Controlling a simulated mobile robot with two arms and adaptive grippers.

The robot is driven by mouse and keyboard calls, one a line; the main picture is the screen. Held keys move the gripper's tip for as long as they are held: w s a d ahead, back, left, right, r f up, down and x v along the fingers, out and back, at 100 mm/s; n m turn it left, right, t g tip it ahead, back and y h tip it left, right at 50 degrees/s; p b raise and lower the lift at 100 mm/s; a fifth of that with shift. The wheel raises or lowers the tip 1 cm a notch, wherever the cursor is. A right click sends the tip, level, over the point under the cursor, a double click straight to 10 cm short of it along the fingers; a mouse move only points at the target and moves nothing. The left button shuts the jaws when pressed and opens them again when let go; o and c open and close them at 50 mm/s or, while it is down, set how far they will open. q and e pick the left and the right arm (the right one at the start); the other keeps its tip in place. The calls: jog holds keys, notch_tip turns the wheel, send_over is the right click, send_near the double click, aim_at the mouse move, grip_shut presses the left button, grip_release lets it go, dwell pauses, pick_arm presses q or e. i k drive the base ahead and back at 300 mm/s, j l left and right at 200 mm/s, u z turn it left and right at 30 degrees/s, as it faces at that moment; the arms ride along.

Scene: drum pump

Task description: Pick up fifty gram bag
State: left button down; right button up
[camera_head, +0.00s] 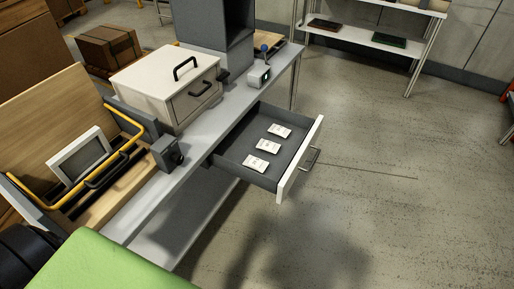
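An open drawer (240,173) sticks out from the front of the grey workbench (205,133). Three small white bags lie apart in a row on its dark floor: a near one (256,162), a middle one (268,147) and a far one (280,131). Each carries small dark print, too small to read, so I cannot tell which is the fifty gram bag. Neither of my grippers shows in the head view.
The drawer's white front has a metal handle (311,158). On the bench stand a beige box with black handles (168,85), a small dark device (167,152) and a small grey device (259,76). A shelf (366,38) stands behind. The floor (400,190) to the right is clear.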

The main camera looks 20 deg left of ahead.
aim_at(269, 146)
jog(key=u, duration=0.3)
jog(key=i+l+u, duration=0.1)
jog(key=i+u, duration=0.15)
jog(key=i+l+u, duration=0.25)
jog(key=i, duration=0.15)
